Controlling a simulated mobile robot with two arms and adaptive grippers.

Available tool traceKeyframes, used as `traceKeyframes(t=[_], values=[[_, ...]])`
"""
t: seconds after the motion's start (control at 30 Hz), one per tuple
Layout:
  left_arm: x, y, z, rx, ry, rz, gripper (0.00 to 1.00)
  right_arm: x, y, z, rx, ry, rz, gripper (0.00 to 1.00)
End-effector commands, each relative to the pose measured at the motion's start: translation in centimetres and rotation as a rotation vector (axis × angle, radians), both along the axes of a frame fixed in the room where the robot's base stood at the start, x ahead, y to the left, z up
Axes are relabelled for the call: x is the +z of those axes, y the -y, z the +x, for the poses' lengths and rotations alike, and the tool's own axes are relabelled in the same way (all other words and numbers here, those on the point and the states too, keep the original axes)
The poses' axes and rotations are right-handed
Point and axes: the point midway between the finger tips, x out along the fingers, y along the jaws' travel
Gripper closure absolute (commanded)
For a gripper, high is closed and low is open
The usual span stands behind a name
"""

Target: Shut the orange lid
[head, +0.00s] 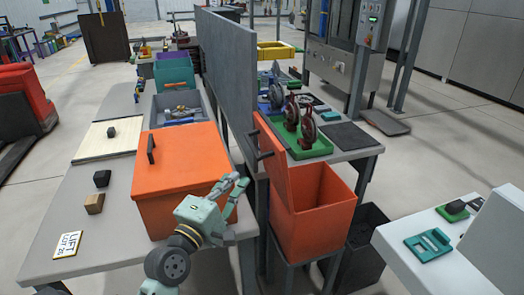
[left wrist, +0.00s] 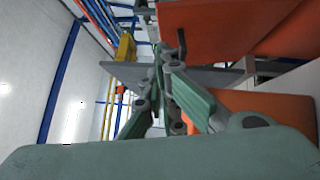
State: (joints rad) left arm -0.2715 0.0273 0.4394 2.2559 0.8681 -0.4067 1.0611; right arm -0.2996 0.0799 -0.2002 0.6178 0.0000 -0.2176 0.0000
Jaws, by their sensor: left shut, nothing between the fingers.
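An orange box with its orange lid (head: 180,160) lying flat on top stands on the left table; a dark handle (head: 151,149) is at the lid's left side. My left gripper (head: 238,182) is shut and empty, close to the lid's right edge; I cannot tell whether it touches. An orange bin (head: 313,220) to the right is open, its lid panel (head: 272,160) standing up on its left side with a dark handle. In the left wrist view my gripper's fingers (left wrist: 162,58) are together, with an orange panel (left wrist: 235,25) at upper right. My right gripper is not in view.
A grey upright partition (head: 228,75) runs between the tables. A grey bin (head: 180,108) is behind the orange box. Small blocks (head: 94,203) and a label card (head: 68,244) lie on the left table. A teal part (head: 428,245) is on the white surface at right.

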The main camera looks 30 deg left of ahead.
Motion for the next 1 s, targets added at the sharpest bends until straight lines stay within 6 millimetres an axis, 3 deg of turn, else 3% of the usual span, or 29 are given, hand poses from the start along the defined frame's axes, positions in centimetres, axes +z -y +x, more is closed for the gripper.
traceKeyframes(t=[0.4, 0.5, 0.7, 1.0], values=[[1.4, -0.7, 8.5, -0.002, 0.000, 0.003, 1.00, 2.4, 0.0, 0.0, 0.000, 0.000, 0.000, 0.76], [1.7, 0.6, 9.7, -0.003, -0.002, 0.000, 1.00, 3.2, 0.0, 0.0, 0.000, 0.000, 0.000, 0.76], [1.8, 1.7, 11.0, -0.002, -0.002, 0.004, 1.00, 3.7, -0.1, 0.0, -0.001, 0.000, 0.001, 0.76], [1.6, 1.9, 11.2, -0.002, -0.003, 0.005, 1.00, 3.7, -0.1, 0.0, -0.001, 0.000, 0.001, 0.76]])
